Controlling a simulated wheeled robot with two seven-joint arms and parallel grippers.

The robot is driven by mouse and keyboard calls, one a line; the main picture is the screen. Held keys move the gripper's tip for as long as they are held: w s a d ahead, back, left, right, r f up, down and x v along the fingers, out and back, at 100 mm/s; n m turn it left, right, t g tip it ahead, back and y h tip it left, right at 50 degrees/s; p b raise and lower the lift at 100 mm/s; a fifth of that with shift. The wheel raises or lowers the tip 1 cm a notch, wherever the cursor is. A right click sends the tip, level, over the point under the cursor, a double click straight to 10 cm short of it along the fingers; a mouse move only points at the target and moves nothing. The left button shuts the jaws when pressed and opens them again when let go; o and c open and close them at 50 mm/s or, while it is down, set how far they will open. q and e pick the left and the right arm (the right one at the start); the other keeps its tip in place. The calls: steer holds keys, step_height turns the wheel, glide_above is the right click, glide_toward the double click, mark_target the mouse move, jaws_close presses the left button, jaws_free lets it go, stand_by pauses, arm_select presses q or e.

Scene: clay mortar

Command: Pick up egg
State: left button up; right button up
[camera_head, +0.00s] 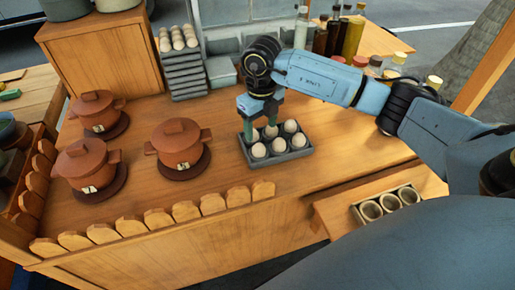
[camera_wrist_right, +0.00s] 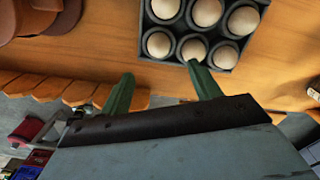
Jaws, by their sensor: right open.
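Several pale eggs sit in a dark grey egg tray (camera_head: 283,158) on the wooden counter; one egg (camera_head: 291,126) is in its back row. My right gripper (camera_head: 259,126) points down over the tray's back left part, open with its green fingers spread. In the right wrist view, the tray (camera_wrist_right: 178,31) and its eggs lie just beyond the fingertips of my right gripper (camera_wrist_right: 160,69). The right fingertip is close to a near-row egg (camera_wrist_right: 194,49); contact cannot be told. No egg shows between the fingers. My left gripper is out of view.
Lidded clay pots (camera_head: 180,146) stand on the counter to the left. A stack of grey trays (camera_head: 185,77) with eggs on top stands behind. Bottles (camera_head: 352,36) crowd the back right. A tray of cups (camera_head: 388,204) is on a lower shelf. The counter before the egg tray is clear.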

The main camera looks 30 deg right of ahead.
mark_target(259, 145)
step_height(259, 145, down, 3)
steer(key=shift+w+r, duration=0.1)
steer(key=shift+f, duration=0.5)
steer(key=f, duration=0.3)
steer(key=shift+w+a+f, duration=0.1)
steer(key=shift+w+f, duration=0.1)
steer(key=shift+f, duration=0.7)
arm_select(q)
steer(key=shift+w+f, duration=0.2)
arm_select(e)
steer(key=shift+s+f, duration=0.1)
steer(key=shift+s, duration=0.05)
steer(key=c, duration=0.7)
